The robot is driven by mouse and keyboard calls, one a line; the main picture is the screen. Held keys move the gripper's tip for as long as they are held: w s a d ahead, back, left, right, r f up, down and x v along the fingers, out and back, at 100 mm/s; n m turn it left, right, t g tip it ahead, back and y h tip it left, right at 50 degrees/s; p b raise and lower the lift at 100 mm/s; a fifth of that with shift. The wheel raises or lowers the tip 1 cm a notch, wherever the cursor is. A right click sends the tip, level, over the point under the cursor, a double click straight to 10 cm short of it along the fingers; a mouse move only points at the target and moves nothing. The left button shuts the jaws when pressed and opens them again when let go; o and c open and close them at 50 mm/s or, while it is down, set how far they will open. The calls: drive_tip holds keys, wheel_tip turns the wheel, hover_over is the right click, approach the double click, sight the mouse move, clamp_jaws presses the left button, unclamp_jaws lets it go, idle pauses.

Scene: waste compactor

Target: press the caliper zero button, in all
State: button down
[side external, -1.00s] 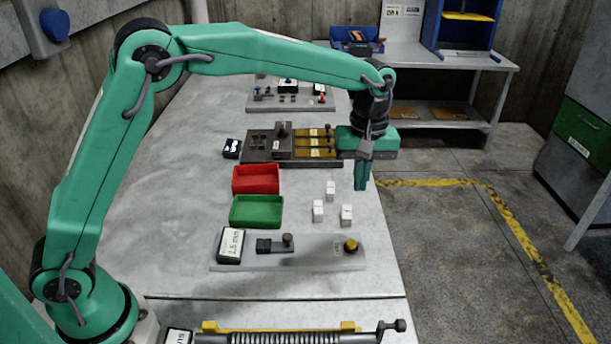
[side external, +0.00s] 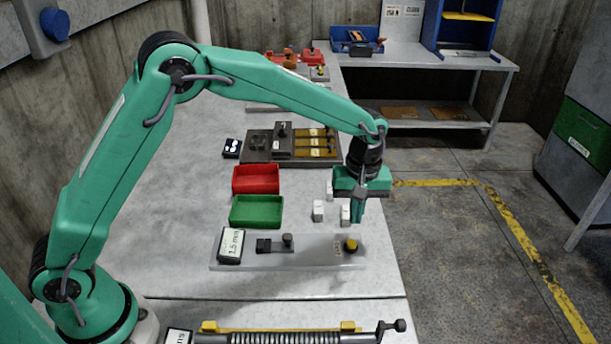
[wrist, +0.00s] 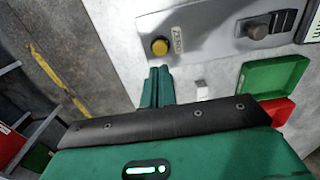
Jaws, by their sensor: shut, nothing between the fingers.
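The caliper is a grey plate on the table (side external: 320,255), with a display (side external: 230,246) reading 1.5 mm at its left end and dark jaws (side external: 275,244) beside it. The yellow zero button (side external: 351,245) is at its right end. In the wrist view the button (wrist: 160,46) sits next to a ZERO label (wrist: 177,40). My gripper (side external: 358,217) is shut and empty, pointing down. In the side view its tips are above and just behind the button. In the wrist view the closed fingers (wrist: 158,84) are just below the button, with a visible gap.
Small white blocks (side external: 318,211) stand behind the caliper, one partly hidden by my gripper. A green bin (side external: 257,212) and a red bin (side external: 256,179) sit to the left. A dark fixture with brass strips (side external: 290,145) stands farther back. A spring-like rod device (side external: 300,337) lies in front.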

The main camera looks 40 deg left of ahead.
sight(352, 240)
drive_tip(key=shift+s+f, duration=0.1)
drive_tip(key=shift+f, duration=2.55)
drive_tip(key=shift+f, duration=0.1)
drive_tip(key=shift+s+f, duration=0.1)
drive_tip(key=shift+f, duration=1)
drive_tip(key=shift+r, duration=0.15)
wheel_tip(352, 240, up, 15)
drive_tip(key=w, duration=0.1)
drive_tip(key=shift+r, duration=0.15)
drive_tip(key=shift+r, duration=0.1)
